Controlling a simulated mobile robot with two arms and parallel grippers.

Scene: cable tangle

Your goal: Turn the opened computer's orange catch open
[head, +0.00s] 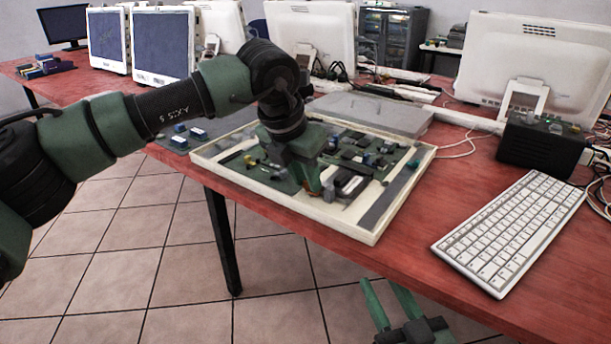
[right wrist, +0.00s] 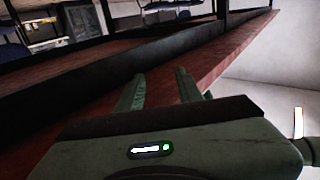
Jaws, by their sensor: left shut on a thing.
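The opened computer (head: 375,230) lies flat on the red table, a shallow cream tray with green circuit boards, dark blocks and small blue and yellow parts. My left gripper (head: 319,187) points down into it near its front middle, its fingers closed on a small part. A small orange-brown patch shows at the fingertips, seemingly the orange catch, mostly hidden by the fingers; its angle cannot be told. My right gripper (head: 381,287) is low in front of the table, fingers apart and empty. The right wrist view shows its two fingers (right wrist: 160,88) spread beside the table's edge.
A white keyboard (head: 512,230) and a black box (head: 539,148) stand right of the computer. A grey flat panel (head: 370,112) lies behind it. Several monitors and cables line the back. Bare table lies between the computer and keyboard.

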